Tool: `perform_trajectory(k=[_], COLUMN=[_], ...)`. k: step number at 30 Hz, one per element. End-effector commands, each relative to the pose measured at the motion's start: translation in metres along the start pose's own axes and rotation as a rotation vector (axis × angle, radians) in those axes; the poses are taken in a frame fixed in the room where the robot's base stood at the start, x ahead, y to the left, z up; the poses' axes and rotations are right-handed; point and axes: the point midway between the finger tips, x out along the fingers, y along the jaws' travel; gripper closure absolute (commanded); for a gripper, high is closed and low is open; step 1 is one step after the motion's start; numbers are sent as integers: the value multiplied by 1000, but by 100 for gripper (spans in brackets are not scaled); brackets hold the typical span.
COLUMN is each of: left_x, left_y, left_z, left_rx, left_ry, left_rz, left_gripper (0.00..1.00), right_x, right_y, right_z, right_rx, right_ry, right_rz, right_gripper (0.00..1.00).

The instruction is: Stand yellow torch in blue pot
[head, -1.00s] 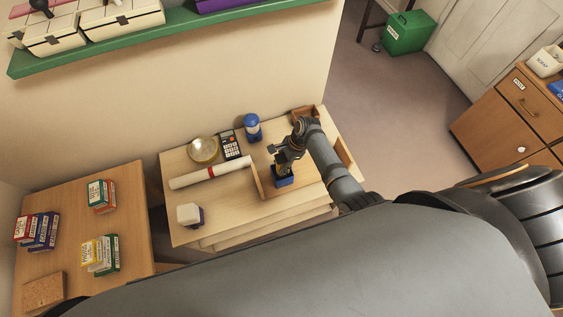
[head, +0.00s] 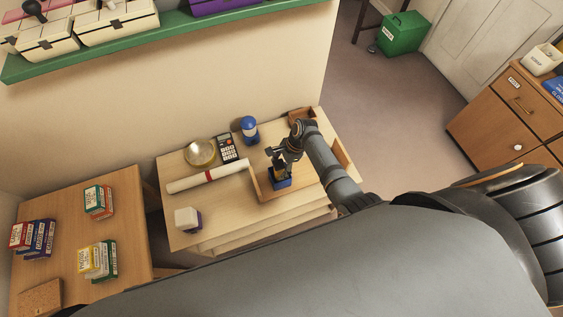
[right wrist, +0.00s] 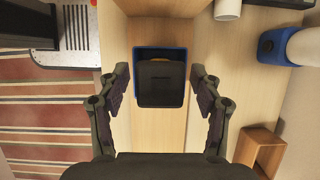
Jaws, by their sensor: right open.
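The blue pot (head: 281,184) stands in the wooden tray-like compartment on the pale desk top. In the right wrist view its square blue rim (right wrist: 160,51) shows around a dark block-shaped top (right wrist: 161,84). This looks like the torch standing upright in the pot; only a thin yellowish-brown edge shows, and its lower part is hidden. In the head view the dark torch (head: 279,172) rises out of the pot. My right gripper (head: 284,158) is just above it, open, with its fingers (right wrist: 161,82) apart on either side and clear of it. My left gripper is out of view.
Low wooden walls (head: 262,186) edge the compartment. Box stacks stand on the left table (head: 130,225).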

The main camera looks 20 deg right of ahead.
Motion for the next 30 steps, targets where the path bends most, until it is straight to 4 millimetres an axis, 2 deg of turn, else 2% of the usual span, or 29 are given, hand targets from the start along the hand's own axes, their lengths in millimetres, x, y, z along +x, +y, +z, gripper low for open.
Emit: perform_trajectory(k=[5,12,15,20,30], left_x=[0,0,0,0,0], left_y=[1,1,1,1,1], left_z=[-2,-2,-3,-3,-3], left_rx=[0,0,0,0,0], left_ry=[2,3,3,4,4], left_rz=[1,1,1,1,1], left_gripper=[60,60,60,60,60], right_x=[-33,-90,-105,-116,-117], right_y=[-1,0,-1,0,0], right_z=[-1,-1,-1,0,0], right_rx=[-3,-3,-1,0,-1], right_ry=[3,3,2,1,0], right_rz=[-5,-4,-3,-1,-1], right_gripper=[35,35,35,35,35])
